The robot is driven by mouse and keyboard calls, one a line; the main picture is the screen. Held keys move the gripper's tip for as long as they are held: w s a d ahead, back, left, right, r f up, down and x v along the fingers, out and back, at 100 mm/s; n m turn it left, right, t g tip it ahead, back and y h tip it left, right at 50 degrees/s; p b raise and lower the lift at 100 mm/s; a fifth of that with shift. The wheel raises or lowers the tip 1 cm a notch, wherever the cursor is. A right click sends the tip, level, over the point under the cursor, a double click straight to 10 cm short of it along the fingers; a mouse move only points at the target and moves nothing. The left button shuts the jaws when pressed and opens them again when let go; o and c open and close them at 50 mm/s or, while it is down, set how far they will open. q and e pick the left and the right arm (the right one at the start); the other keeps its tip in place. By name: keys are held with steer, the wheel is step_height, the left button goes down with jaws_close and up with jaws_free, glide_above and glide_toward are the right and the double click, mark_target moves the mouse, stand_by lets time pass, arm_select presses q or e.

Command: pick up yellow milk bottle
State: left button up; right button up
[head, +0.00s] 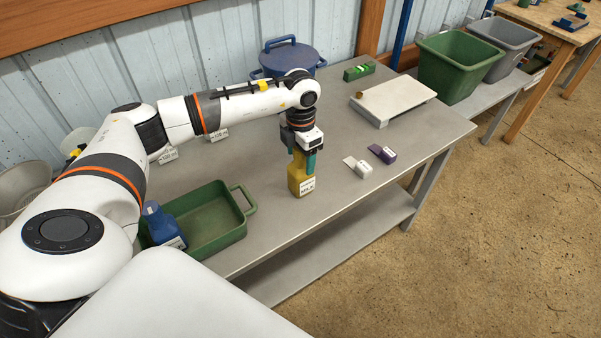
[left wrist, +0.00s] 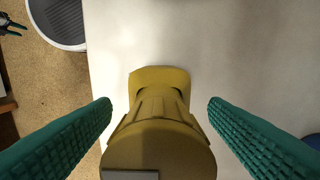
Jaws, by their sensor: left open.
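The yellow milk bottle (head: 301,181) stands upright on the grey table (head: 330,130), with a white label on its front. My left gripper (head: 305,160) points straight down over the bottle's top, with its green fingers on either side of it. In the left wrist view the bottle (left wrist: 160,140) lies between the two textured fingers of the gripper (left wrist: 160,125), with a gap on both sides. The jaws are open. My right gripper is not in view.
A green tray (head: 243,193) with a blue bottle (head: 160,222) stands left of the milk bottle. White (head: 362,169) and purple (head: 384,154) small items lie to the right. A white board (head: 392,98), a green level (head: 359,71) and a blue pot (head: 290,58) stand farther back.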

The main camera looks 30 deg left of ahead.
arm_select(q)
steer(key=shift+f, duration=0.4)
steer(key=shift+c, duration=0.3)
steer(key=c, duration=1.2)
